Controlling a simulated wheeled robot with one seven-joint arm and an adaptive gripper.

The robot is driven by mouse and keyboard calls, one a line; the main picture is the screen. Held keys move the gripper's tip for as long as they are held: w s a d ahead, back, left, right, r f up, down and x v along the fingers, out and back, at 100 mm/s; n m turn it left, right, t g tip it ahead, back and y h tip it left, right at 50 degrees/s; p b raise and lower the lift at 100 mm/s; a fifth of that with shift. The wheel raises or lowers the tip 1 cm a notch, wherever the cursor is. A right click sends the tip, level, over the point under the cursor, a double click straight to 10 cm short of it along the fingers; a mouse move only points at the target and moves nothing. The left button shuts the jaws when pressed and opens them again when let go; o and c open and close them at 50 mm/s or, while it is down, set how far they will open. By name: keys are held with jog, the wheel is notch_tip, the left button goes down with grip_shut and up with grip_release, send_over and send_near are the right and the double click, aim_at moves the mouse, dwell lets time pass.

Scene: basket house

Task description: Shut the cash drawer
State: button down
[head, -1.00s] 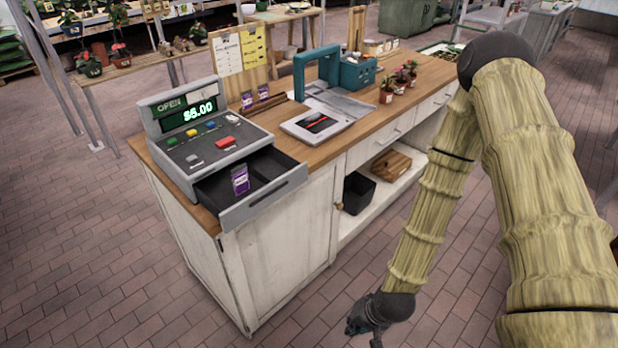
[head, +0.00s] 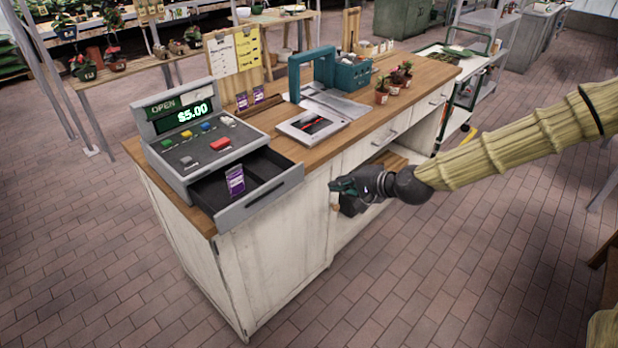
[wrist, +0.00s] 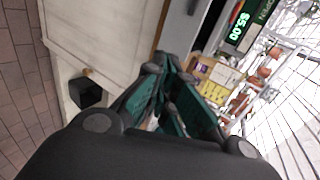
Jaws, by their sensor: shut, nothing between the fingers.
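The cash register (head: 190,128) stands on the near left end of the wooden counter, its display reading OPEN and $5.00. Its cash drawer (head: 262,196) is pulled out toward the counter's front edge, and a purple packet (head: 235,181) stands in it. My gripper (head: 338,187) is shut and empty. It is in front of the counter's front side, to the right of the drawer and apart from it. In the wrist view my gripper (wrist: 172,95) points toward the counter, with the register display (wrist: 238,25) at the upper right.
The brick floor (head: 430,270) in front is clear.

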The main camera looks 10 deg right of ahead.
aim_at(300, 176)
jog(key=shift+w+a+r+p+x, duration=0.25)
jog(key=shift+p+x, duration=0.55)
jog(key=shift+x, duration=1.45)
jog(key=shift+r+p+x, duration=0.4)
jog(key=shift+p+x, duration=0.4)
jog(key=shift+x, duration=1.45)
jog(key=shift+w+a+r+p+x, duration=0.25)
jog(key=shift+p+x, duration=0.55)
jog(key=shift+x, duration=1.4)
jog(key=shift+s+d, duration=0.1)
jog(key=shift+d, duration=0.05)
